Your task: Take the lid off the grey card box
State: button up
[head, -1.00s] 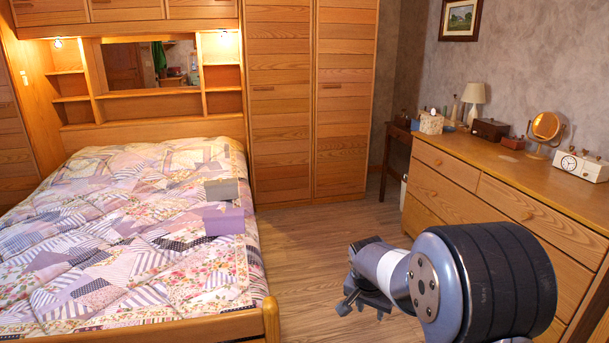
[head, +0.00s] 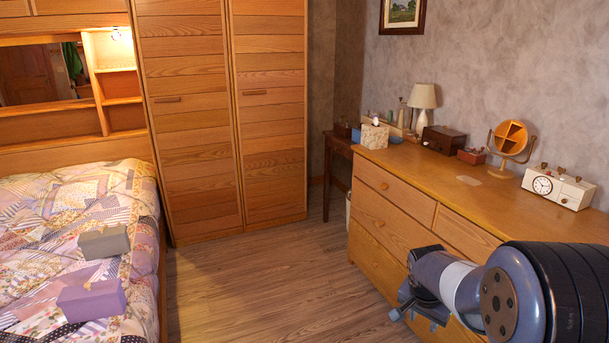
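A grey box (head: 104,242) lies on the patchwork bed, near its right edge. It looks like the grey card box, and I cannot make out a lid seam from here. A purple box (head: 91,301) lies just in front of it on the same bed. My gripper (head: 402,304) is at the lower right, in front of the dresser, far from both boxes and across the open floor. Its fingers are small and partly turned away, so I cannot tell how far apart they are. Nothing shows held in it.
The bed (head: 50,200) fills the left. A wooden dresser (head: 400,205) stands at the right with a lamp (head: 422,104), a mirror (head: 511,140) and a white clock box (head: 557,188) on top. A tall wardrobe (head: 225,120) stands behind. The floor (head: 250,285) between is clear.

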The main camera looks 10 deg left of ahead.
aim_at(102, 234)
jog(key=i+j+u, duration=0.15)
jog(key=i+u, duration=0.2)
jog(key=i, duration=0.2)
jog(key=i+u, duration=0.35)
jog(key=i, duration=0.15)
jog(key=i+l+u, duration=0.2)
jog(key=i+u, duration=0.2)
jog(key=i, duration=0.15)
jog(key=i+u, duration=0.3)
jog(key=i, duration=0.15)
jog(key=i+l+u, duration=0.1)
jog(key=i+u, duration=0.15)
jog(key=i, duration=0.25)
jog(key=i+l+u, duration=0.3)
jog(key=i, duration=0.15)
jog(key=i+j+u, duration=0.15)
jog(key=u, duration=0.2)
jog(key=i+u, duration=0.4)
jog(key=i+j+u, duration=0.1)
jog(key=i+u, duration=0.25)
jog(key=k, duration=0.1)
